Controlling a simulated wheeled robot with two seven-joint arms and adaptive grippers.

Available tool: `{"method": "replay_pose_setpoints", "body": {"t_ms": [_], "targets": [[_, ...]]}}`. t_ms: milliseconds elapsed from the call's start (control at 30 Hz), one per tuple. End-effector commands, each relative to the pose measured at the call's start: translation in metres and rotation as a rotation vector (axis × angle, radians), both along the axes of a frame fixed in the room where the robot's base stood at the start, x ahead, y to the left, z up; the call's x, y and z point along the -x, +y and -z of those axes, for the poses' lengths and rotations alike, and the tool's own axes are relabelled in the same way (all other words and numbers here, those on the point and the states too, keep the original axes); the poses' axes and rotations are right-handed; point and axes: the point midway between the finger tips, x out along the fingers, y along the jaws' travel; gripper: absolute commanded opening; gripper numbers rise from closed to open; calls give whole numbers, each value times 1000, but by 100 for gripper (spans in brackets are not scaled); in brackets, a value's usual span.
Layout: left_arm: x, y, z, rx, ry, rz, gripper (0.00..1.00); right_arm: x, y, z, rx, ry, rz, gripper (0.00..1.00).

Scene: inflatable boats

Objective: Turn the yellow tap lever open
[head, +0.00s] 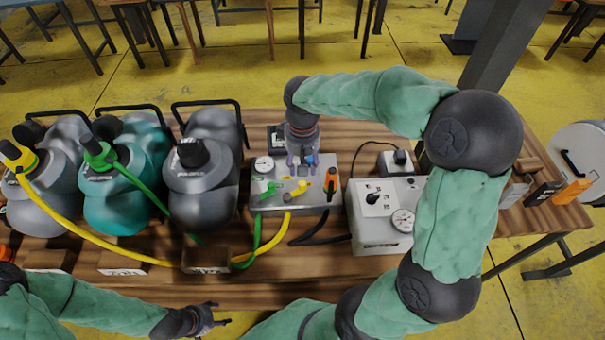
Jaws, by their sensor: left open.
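The yellow tap lever (297,188) is on the front of the grey valve box (315,198), between a green lever (268,190) and an orange lever (331,181). My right gripper (301,168) points down over the box, just behind the yellow lever in the picture. Its fingertips are small and partly hidden, so I cannot tell whether they touch the lever or how far apart they are. My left gripper (214,314) is open and empty, low in the picture in front of the table edge, far from the box.
Several gas cylinders stand on the wooden table (320,282) to the left. A yellow hose (125,249) and a green hose (150,195) run toward the valve box. A grey gauge box (375,237) stands right of it, close to my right arm. Stools stand behind.

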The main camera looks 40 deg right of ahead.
Motion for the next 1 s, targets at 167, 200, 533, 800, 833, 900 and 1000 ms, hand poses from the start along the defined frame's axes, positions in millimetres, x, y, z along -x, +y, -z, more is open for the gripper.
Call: {"method": "replay_pose_setpoints", "body": {"t_ms": [167,200,533,800,833,900,1000], "targets": [[0,0,0,0,0,0,60,0,0,-20,0,0,1,47],[0,0,0,0,0,0,60,0,0,-23,-1,1,1,47],[0,0,0,0,0,0,60,0,0,-27,-1,1,1,47],[0,0,0,0,0,0,60,0,0,-27,0,1,1,47],[0,0,0,0,0,0,60,0,0,-27,0,1,1,47],[0,0,0,0,0,0,60,0,0,-27,0,1,1,47],[0,0,0,0,-1,0,60,0,0,-27,0,1,1,47]]}}
